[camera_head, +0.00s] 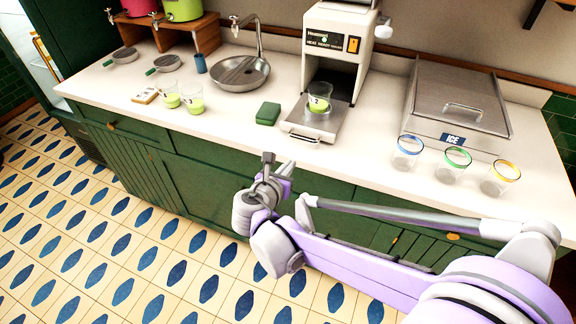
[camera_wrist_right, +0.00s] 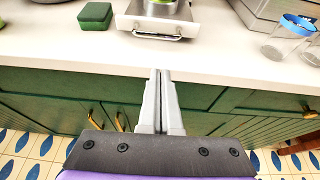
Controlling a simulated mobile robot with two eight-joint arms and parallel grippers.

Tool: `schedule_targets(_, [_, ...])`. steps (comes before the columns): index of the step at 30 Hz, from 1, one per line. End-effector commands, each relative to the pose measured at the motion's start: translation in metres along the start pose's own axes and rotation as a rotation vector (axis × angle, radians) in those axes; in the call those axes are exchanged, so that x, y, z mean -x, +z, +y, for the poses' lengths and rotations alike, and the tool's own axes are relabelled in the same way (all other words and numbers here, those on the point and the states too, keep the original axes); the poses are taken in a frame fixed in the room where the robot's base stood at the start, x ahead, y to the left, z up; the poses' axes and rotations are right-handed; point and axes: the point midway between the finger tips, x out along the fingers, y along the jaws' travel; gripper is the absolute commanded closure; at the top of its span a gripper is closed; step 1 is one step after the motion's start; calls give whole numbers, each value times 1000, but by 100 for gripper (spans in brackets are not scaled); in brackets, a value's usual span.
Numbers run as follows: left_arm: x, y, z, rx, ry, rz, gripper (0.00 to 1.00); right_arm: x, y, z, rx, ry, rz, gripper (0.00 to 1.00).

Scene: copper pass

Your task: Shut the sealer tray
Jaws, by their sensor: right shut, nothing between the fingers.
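The sealer (camera_head: 337,54) stands at the back of the counter. Its tray (camera_head: 312,127) is pulled out toward the front, with a metal handle (camera_head: 303,137) on its near edge. A cup with green contents (camera_head: 319,100), marked 2, sits in the tray. The tray's front and handle (camera_wrist_right: 157,34) also show at the top of the right wrist view. My right gripper (camera_head: 279,163) is shut and empty, in front of the counter edge and short of the handle. Its closed fingers (camera_wrist_right: 159,75) point toward the tray. My left gripper is not in view.
A green block (camera_head: 268,113) lies left of the tray. Two cups with green contents (camera_head: 192,105) stand further left, near the sink (camera_head: 239,73). Right of the sealer are the ice bin (camera_head: 458,98) and three rimmed empty glasses (camera_head: 453,165). The counter before the tray is clear.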

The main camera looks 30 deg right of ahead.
Motion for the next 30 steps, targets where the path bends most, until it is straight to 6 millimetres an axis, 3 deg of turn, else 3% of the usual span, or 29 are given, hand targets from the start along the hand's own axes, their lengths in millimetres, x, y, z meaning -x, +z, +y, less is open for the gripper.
schedule_targets(6, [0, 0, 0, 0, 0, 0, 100, -50, 0, -1, -3, -4, 1, 100])
schedule_targets(13, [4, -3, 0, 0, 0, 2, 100, -86, 13, -1, -5, -2, 1, 100])
schedule_targets(19, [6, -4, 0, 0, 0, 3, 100, -100, 20, 0, -4, -1, 2, 100])
schedule_targets(30, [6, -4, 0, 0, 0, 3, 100, -101, 21, 0, -4, 0, 2, 100])
